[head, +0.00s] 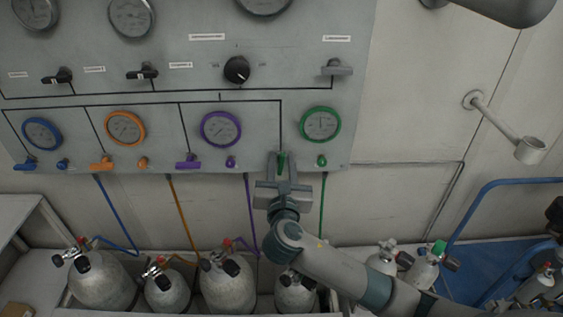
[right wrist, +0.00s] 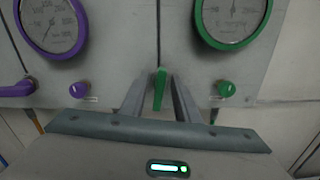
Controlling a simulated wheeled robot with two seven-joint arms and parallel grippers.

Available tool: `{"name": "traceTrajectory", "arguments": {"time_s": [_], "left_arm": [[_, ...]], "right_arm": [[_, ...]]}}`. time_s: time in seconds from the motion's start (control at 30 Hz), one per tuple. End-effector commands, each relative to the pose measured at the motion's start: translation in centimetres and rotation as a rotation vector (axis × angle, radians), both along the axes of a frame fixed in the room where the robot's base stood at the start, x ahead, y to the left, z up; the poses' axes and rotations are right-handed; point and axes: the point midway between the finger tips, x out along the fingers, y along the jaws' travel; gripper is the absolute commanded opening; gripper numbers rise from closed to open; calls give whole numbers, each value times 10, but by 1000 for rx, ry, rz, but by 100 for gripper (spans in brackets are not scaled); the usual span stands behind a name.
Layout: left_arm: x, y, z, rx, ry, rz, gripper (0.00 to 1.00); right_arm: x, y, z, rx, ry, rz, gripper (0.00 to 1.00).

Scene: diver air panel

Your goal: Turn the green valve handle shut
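The green valve handle (head: 282,163) is at the lower right of the grey panel, left of the green-rimmed gauge (head: 320,124). It stands upright in the picture, in line with the black pipe line above it. My right gripper (head: 282,168) is at the panel with one finger on each side of the handle. In the right wrist view the handle (right wrist: 160,90) shows between the two fingertips, with a narrow gap seeming to remain on each side. The gripper looks open around it. My left gripper is in neither view.
A small green knob (head: 322,161) is just right of the gripper. The purple handle (head: 188,162), orange handle (head: 101,163) and blue handle (head: 25,165) lie sideways in the same row. Several gas cylinders (head: 228,285) stand below the panel.

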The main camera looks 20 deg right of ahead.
Motion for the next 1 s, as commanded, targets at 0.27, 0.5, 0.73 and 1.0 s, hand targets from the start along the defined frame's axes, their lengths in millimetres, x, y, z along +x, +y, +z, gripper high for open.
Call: {"name": "traceTrajectory", "arguments": {"time_s": [0.27,0.5,0.73,1.0], "left_arm": [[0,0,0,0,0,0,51],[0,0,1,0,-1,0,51],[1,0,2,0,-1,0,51],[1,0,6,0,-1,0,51]], "right_arm": [[0,0,0,0,0,0,0],[-1,0,0,13,-3,0,0],[-1,0,0,81,-22,0,0],[-1,-1,-1,252,-70,-1,0]]}}
